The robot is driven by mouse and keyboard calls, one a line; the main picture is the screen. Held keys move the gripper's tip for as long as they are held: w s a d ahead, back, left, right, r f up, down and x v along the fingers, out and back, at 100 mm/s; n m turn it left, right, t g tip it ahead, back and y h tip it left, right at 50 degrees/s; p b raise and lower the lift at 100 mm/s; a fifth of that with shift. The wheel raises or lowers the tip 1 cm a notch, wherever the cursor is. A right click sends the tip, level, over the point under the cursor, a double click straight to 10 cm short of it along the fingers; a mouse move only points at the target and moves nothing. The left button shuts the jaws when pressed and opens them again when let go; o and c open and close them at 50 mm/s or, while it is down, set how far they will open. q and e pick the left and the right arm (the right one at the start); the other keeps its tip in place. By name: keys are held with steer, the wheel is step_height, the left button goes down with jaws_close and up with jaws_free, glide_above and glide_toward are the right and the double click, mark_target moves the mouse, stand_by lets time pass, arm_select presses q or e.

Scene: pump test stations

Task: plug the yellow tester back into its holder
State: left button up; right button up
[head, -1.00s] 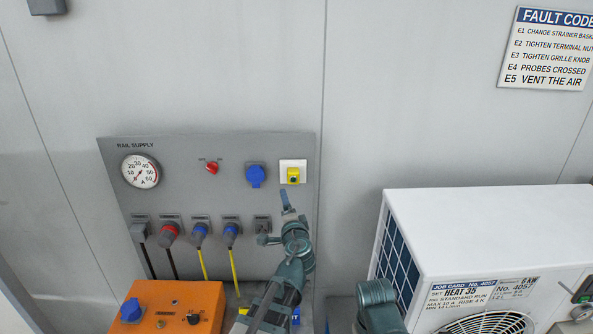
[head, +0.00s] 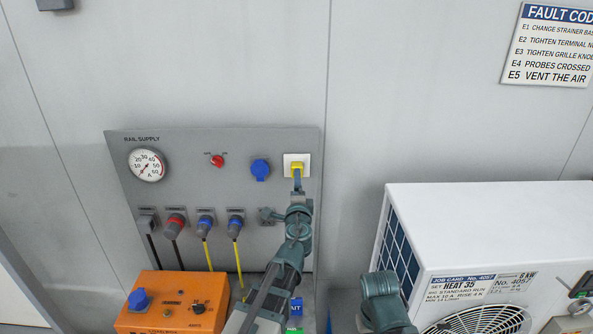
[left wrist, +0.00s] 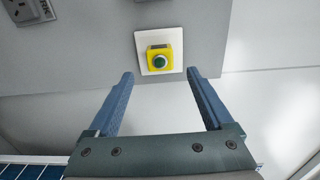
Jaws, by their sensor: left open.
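The yellow tester (left wrist: 162,58), a small block with a round green button, sits against a white square plate (left wrist: 141,42) on the grey panel. In the head view the tester (head: 297,166) is partly covered by my left gripper (head: 297,178), and the white plate (head: 289,159) shows around it. My left gripper is open. In the left wrist view its two blue fingers (left wrist: 160,72) point at the tester, with the tips just short of it, one to each side. Nothing is between the fingers. I cannot tell how firmly the tester is seated.
The panel (head: 225,183) also carries a gauge (head: 146,165), a red knob (head: 217,160), a blue socket (head: 260,169) and a row of plugs with cables. An orange box (head: 170,302) stands at lower left. A white unit (head: 480,215) stands at right.

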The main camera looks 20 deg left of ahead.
arm_select(q)
steer(key=x, duration=0.8)
stand_by(0.9)
jaws_close()
steer(key=shift+s, duration=0.1)
stand_by(0.4)
steer(key=v, duration=0.5)
steer(key=shift+s+d, duration=0.1)
steer(key=shift+s, duration=0.3)
stand_by(0.7)
